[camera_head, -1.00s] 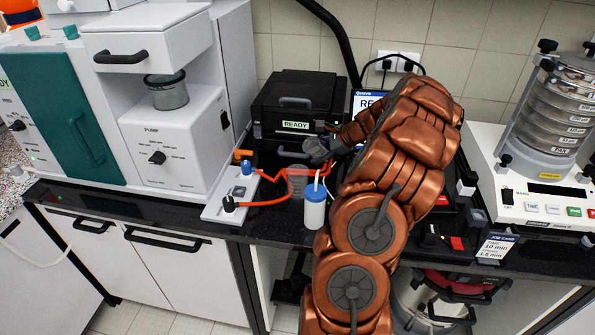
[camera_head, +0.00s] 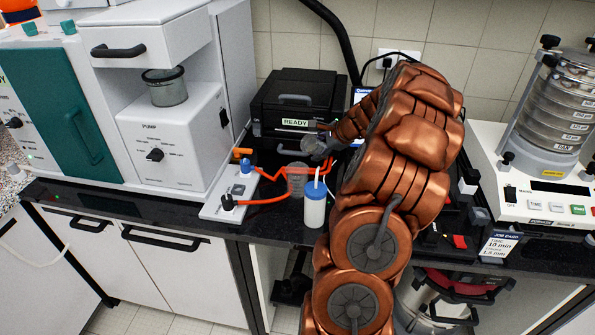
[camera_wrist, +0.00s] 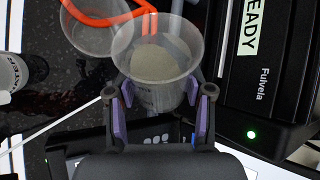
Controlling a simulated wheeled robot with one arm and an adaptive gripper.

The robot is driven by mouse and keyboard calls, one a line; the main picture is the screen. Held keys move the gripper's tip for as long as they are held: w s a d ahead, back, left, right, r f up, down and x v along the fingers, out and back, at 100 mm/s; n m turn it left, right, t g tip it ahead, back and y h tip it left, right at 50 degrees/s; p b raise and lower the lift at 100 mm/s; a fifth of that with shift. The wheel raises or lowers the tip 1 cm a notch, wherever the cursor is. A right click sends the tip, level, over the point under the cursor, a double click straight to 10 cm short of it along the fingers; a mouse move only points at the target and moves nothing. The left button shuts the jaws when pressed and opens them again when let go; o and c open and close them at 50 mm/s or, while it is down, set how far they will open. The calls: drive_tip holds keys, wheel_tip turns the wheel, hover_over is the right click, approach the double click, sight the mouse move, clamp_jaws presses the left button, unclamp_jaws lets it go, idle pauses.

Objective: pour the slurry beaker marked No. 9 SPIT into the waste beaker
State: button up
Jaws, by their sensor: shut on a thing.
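My gripper (camera_wrist: 159,108) is shut on a clear beaker (camera_wrist: 150,95), its purple pads on either side of the wall. Grey-beige slurry (camera_wrist: 165,58) shows inside it. I cannot read a No. 9 SPIT mark. In the head view, my gripper (camera_head: 325,143) is in front of the black READY box, mostly hidden by my arm. A second clear beaker (camera_wrist: 88,35), seemingly the waste beaker, is beside and partly behind the held one in the wrist view. In the head view, that beaker (camera_head: 296,183) stands on the counter below my gripper. The held beaker's exact tilt is unclear.
An orange-red hose (camera_head: 265,201) runs from the white valve plate (camera_head: 222,208) past the standing beaker. A blue-capped white bottle (camera_head: 315,208) stands close in front. The black READY box (camera_head: 298,100) is behind. A sieve shaker (camera_head: 545,178) stands right.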

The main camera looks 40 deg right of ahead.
sight(312, 145)
drive_tip(key=shift+d+f+n+h+b, duration=0.1)
drive_tip(key=shift+f+n+h+b, duration=0.2)
drive_tip(key=shift+f+h+b, duration=0.95)
drive_tip(key=shift+n+b, duration=0.3)
drive_tip(key=shift+b, duration=1.35)
drive_tip(key=shift+r+n+g+h+b, duration=0.3)
drive_tip(key=shift+r+g+h+b, duration=0.15)
drive_tip(key=shift+h+b, duration=0.4)
drive_tip(key=shift+w+a+r+n+h, duration=0.1)
drive_tip(key=shift+a+r+n+h, duration=0.1)
drive_tip(key=shift+a+r+h, duration=0.3)
drive_tip(key=shift+a+r+n+h, duration=0.2)
drive_tip(key=shift+a+r, duration=0.05)
drive_tip(key=shift+r, duration=0.45)
drive_tip(key=shift+a+r+n+h, duration=0.25)
drive_tip(key=shift+r+n+h, duration=0.1)
drive_tip(key=shift+h, duration=0.3)
drive_tip(key=shift+a+r+n+h, duration=0.2)
drive_tip(key=shift+r+n+h, duration=0.15)
drive_tip(key=shift+h, duration=0.3)
idle(1.2)
